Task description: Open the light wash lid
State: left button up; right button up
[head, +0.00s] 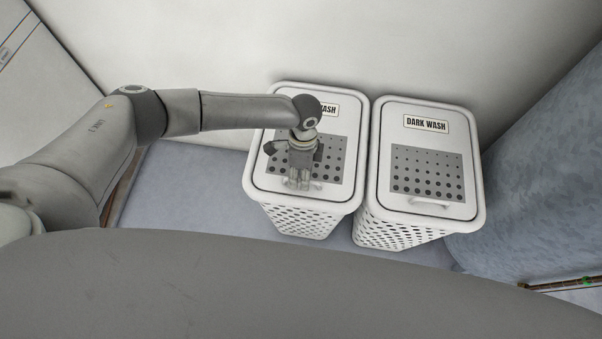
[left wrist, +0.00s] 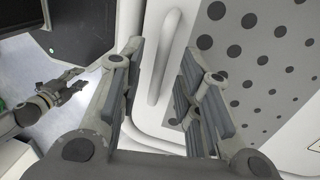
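The left white hamper's lid (head: 272,181) is shut. Its label (head: 328,109) is partly hidden by my left arm; only the end of "WASH" shows. My left gripper (head: 302,184) is above the front part of this lid, over its handle. In the left wrist view my left gripper (left wrist: 160,65) is open and empty. The white bar handle (left wrist: 165,58) lies between and beyond its fingers, running lengthwise along them; I cannot tell whether they touch it. My right gripper (left wrist: 66,86) shows only in the left wrist view, away from the hamper, its fingers apart.
The dark wash hamper (head: 385,185) stands close on the right, its lid shut, with a front handle (head: 430,203). A pale wall (head: 400,45) is right behind both hampers. A bluish surface (head: 555,170) rises at the right. Bare floor (head: 190,190) lies left of the hampers.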

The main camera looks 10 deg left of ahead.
pick_arm(q)
jog(key=shift+c, duration=0.4)
grip_shut()
